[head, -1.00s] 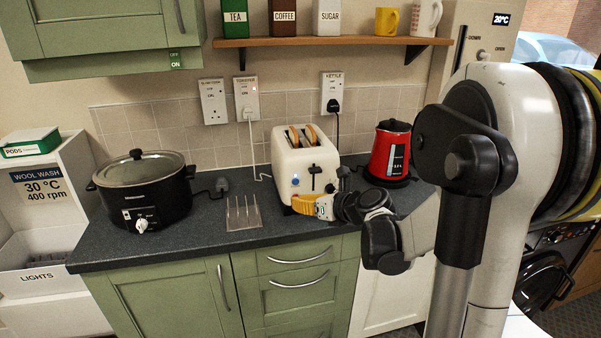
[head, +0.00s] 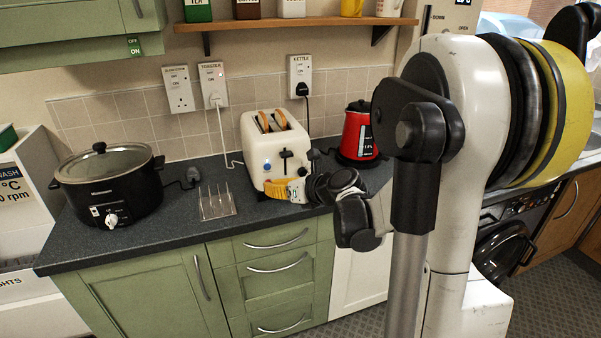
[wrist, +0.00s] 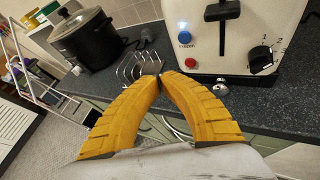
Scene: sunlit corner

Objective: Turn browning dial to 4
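The cream toaster (head: 254,152) stands on the counter with two slices of bread in its slots. It fills the upper right of the wrist view (wrist: 222,62). Its black browning dial (wrist: 262,60) is right of the lever (wrist: 222,12), with numbers 1, 2 and 3 visible around it; its exact setting is unclear. My gripper (wrist: 161,77) has yellow ribbed fingers whose tips meet, with nothing seen between them. The tips are left of and below the dial in the wrist view, apart from it. In the head view my gripper (head: 290,190) is before the toaster's front, and the dial is not clear.
A wire rack (head: 217,203) stands left of the toaster, close to the fingertips in the wrist view. A black slow cooker (head: 108,183) is farther left. A red kettle (head: 357,132) stands to the right. The counter between cooker and rack is mostly clear.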

